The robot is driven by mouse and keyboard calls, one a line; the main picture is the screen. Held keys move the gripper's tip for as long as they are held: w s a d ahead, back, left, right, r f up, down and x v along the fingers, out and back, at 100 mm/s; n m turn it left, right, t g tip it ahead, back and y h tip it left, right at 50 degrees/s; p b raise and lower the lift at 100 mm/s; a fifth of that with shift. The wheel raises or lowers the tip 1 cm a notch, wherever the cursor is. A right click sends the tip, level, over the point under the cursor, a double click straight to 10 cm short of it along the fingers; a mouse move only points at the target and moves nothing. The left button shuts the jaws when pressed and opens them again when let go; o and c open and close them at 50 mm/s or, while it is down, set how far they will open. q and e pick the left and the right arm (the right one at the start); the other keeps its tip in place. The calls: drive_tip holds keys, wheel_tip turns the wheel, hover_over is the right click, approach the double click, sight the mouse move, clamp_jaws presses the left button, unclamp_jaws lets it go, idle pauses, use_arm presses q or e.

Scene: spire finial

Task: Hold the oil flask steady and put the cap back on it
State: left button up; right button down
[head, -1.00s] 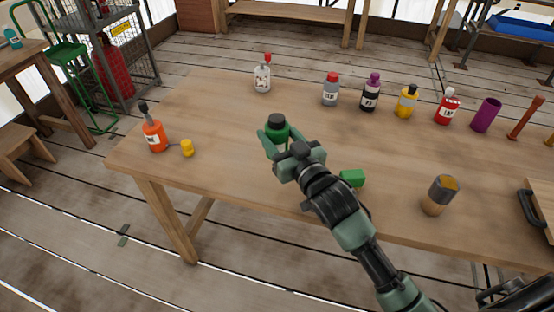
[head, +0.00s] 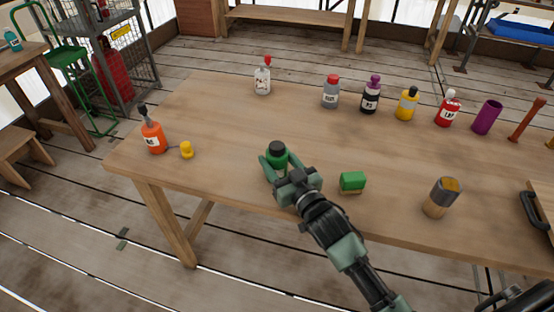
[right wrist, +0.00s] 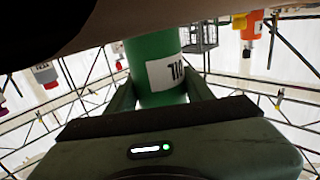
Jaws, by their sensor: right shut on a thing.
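The green flask (head: 281,160) stands out near the front middle of the table, with a black top (head: 277,147). I cannot tell whether that top is a cap or a bare neck. My right gripper (head: 277,163) is shut on the flask's body, one finger on each side. In the right wrist view the green flask (right wrist: 155,65) shows upside down between the fingers, with a white label that seems to read OIL. The flask looks upright; whether its base touches the table is hidden. A yellow cap-like piece (head: 187,150) lies beside an orange bottle (head: 154,137). My left gripper is not in view.
A green block (head: 352,182) lies right of my right gripper.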

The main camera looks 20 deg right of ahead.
drive_tip(key=c, duration=0.6)
unclamp_jaws()
drive_tip(key=shift+f, duration=0.1)
drive_tip(key=s, duration=0.4)
drive_tip(key=s+d, duration=0.1)
drive_tip(key=s, duration=0.3)
drive_tip(key=s+d, duration=0.1)
drive_tip(key=s, duration=0.3)
drive_tip(key=shift+d+r+b, duration=0.15)
drive_tip(key=shift+r+b, duration=0.05)
drive_tip(key=shift+b, duration=0.15)
drive_tip(key=shift+w, duration=0.1)
drive_tip(key=shift+f, duration=0.1)
